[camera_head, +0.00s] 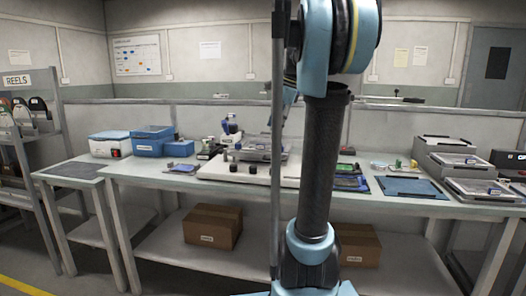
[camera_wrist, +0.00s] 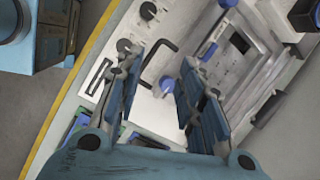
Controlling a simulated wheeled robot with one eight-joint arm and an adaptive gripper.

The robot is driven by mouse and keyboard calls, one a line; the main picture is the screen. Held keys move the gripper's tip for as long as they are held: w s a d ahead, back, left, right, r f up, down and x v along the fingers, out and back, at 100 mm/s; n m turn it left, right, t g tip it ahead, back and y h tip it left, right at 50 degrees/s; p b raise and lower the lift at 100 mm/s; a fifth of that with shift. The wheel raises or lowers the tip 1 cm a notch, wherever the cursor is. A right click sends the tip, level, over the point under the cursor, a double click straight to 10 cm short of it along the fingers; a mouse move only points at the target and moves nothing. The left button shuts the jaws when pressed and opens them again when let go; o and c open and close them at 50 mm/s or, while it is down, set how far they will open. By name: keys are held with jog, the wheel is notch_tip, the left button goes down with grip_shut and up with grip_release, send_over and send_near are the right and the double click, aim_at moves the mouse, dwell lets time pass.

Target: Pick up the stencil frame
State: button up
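My gripper (camera_wrist: 160,82) shows in the wrist view with its two fingers well apart and nothing between them. Beyond the gap is a white base plate (camera_wrist: 151,107) with black knobs and a dark handle. A silver rectangular frame (camera_wrist: 222,98), probably the stencil frame, lies on this fixture just right of the right finger, which hides part of it. In the head view the white base (camera_head: 215,168) stands mid-bench, and my arm hides much of the fixture and my gripper. Similar framed panels (camera_head: 484,189) lie at the right, so which is the stencil frame is uncertain.
The long bench (camera_head: 150,176) also holds blue bins (camera_head: 152,141) at the left and a blue mat (camera_head: 411,188) at the right. Cardboard boxes (camera_head: 212,227) sit on the lower shelf. A reel rack (camera_head: 22,150) stands far left. Floor shows in front of the bench.

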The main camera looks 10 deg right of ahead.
jog(key=w+d+r+m+y, duration=0.1)
jog(key=w+r+m, duration=0.1)
jog(key=w, duration=0.2)
jog(key=w+d+r+m, duration=0.2)
jog(key=w+r+m, duration=0.1)
jog(key=w, duration=0.2)
jog(key=x, duration=1.2)
jog(key=shift+a+f, duration=0.1)
jog(key=shift+a, duration=0.15)
jog(key=shift+a+x, duration=0.15)
jog(key=shift+x, duration=1.15)
jog(key=shift+a+x, duration=0.1)
jog(key=shift+x, duration=1.25)
jog(key=shift+s, duration=0.1)
grip_shut()
